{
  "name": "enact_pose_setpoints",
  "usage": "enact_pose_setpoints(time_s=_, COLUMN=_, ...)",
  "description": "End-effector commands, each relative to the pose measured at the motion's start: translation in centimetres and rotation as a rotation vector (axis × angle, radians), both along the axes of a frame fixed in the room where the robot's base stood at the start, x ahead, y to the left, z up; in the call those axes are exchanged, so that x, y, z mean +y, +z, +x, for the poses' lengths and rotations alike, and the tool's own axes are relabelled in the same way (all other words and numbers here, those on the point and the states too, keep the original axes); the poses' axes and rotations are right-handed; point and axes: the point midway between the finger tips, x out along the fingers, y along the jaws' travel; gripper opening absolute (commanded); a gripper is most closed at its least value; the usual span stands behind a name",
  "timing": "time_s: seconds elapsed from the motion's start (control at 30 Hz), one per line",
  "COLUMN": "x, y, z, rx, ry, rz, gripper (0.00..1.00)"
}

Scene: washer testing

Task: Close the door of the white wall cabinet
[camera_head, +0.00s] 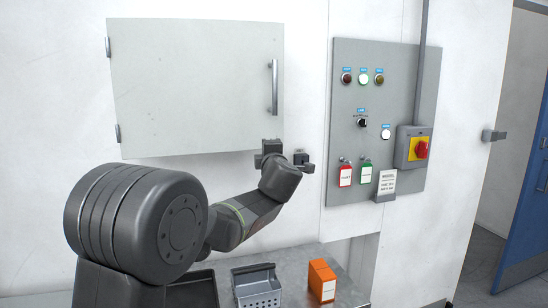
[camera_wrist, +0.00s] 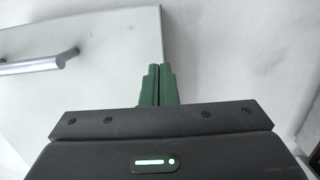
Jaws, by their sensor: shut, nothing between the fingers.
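The white cabinet door (camera_head: 190,90) is on the wall at the upper left of the head view, with hinges on its left edge. It looks flat or nearly flat against the cabinet; I cannot tell whether a small gap remains. Its upright metal handle (camera_head: 275,88) is near the right edge. My gripper (camera_head: 272,155) is just below the door's lower right corner. In the wrist view, the green fingers of my gripper (camera_wrist: 157,85) are together and empty, beside the door's edge. The door (camera_wrist: 110,60) and handle (camera_wrist: 38,63) fill the left there. Contact with the door is unclear.
A grey control panel (camera_head: 346,210) with lamps and a red-yellow switch (camera_head: 420,149) is on the wall to the right. Below are a grey basket (camera_head: 257,288) and an orange box (camera_head: 321,281) on a metal bench. A blue door (camera_head: 530,200) stands at far right.

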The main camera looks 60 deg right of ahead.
Motion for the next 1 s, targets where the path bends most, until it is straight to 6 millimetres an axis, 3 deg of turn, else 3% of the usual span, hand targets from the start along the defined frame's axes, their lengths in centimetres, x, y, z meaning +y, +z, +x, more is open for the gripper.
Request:
enact_pose_setpoints(time_s=0.6, x=-1.0, y=-0.5, z=-9.2, rx=0.003, ry=-0.005, rz=0.004, gripper=0.00)
enact_pose_setpoints(time_s=1.0, x=-1.1, y=-0.4, z=-10.0, rx=0.004, ry=-0.002, rz=0.004, gripper=0.00)
